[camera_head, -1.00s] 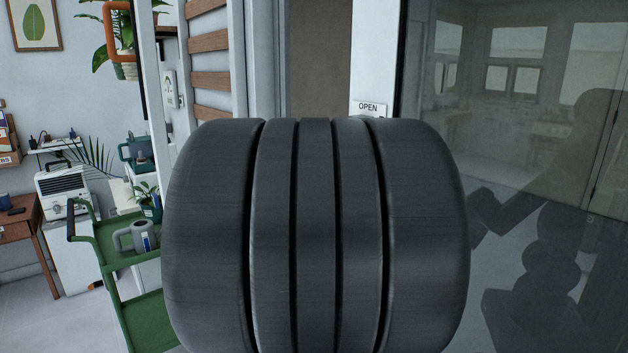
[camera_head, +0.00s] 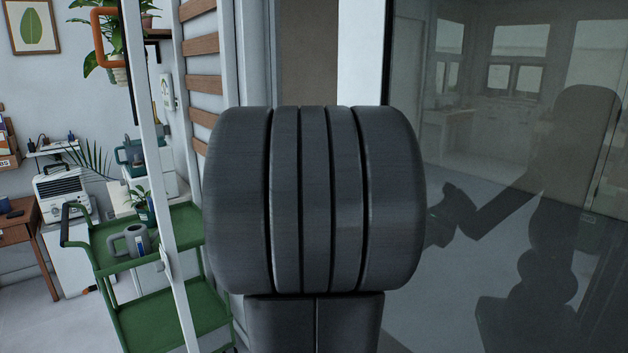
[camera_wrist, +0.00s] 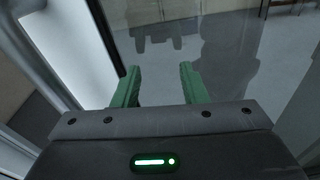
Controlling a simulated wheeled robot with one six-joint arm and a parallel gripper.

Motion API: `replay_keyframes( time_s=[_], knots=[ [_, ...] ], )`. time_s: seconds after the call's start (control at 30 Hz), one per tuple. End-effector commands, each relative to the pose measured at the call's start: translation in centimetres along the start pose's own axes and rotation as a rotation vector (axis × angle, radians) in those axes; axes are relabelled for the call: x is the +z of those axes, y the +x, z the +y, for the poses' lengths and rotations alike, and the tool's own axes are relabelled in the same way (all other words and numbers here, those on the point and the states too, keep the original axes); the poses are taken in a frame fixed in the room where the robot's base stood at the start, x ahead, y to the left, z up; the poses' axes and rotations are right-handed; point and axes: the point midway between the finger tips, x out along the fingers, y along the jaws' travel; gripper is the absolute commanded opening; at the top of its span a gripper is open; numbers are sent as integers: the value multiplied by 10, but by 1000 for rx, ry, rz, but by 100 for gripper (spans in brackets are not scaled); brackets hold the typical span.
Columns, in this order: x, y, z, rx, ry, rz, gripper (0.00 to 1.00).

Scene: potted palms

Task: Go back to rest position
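My gripper (camera_wrist: 157,88) shows in the wrist view with its two green fingers apart and nothing between them. It faces a dark glass panel (camera_wrist: 215,45), and I cannot tell how far away the glass is. In the head view, a large dark grey ribbed part of my arm fills the middle and hides my gripper itself. The glass panel (camera_head: 470,190) on the right shows a dark reflection of an arm and body.
A green cart (camera_head: 185,238) with a grey watering can (camera_head: 131,240) stands at the left, behind a white post (camera_head: 155,170). A doorway (camera_head: 308,60) opens behind my arm. A wooden table (camera_head: 22,230) is at the far left.

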Motion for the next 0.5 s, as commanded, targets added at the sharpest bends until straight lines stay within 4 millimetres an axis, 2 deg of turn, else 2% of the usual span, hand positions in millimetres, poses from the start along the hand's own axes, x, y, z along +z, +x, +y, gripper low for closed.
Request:
replay_keyframes(
  time_s=[0.2, 0.5],
  knots=[
    [3, -2, 8, 19, -25, -12, 39],
    [3, -2, 9, 20, -25, -13, 39]
  ],
)
